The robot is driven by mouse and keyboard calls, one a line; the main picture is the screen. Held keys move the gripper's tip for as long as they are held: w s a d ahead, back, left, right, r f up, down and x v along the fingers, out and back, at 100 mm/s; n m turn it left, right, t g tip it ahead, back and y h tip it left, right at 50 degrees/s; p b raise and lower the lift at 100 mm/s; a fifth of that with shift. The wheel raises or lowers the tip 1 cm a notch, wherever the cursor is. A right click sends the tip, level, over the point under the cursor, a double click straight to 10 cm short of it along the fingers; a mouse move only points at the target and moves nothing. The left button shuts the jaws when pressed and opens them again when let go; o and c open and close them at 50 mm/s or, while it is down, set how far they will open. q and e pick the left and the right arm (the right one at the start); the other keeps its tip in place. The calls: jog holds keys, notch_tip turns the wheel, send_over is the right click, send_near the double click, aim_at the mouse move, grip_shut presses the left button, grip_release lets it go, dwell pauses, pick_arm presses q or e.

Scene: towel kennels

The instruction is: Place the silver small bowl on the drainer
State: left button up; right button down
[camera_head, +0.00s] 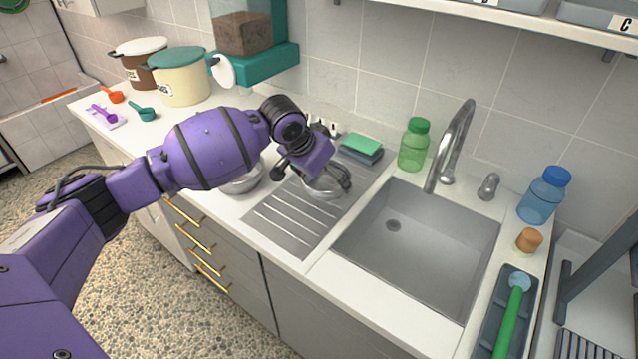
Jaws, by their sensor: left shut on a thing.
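The silver small bowl (320,188) is at the upper part of the grey ribbed drainer (290,222), left of the sink. My left gripper (338,180) is shut on the bowl's rim from above, its fingers at the right side of the bowl. I cannot tell whether the bowl touches the drainer or hangs just above it. Another silver bowl (244,182) stands on the counter left of the drainer, partly hidden behind my left forearm. My right gripper does not show.
A green sponge stack (361,147) lies behind the drainer. A green bottle (413,146) and the faucet (455,145) stand behind the empty sink (415,245). A blue bottle (543,196) and a brush tray (490,325) are to the right. Canisters (181,80) stand back left.

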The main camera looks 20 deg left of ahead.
aim_at(325, 184)
pick_arm(q)
jog(key=shift+w+a+f, duration=0.1)
jog(key=shift+w+f, duration=0.3)
jog(key=shift+w, duration=0.05)
jog(key=shift+w+a+f, duration=0.1)
jog(key=shift+w+f, duration=0.1)
jog(key=shift+f, duration=1.55)
jog(key=shift+f, duration=0.15)
jog(key=o, duration=0.9)
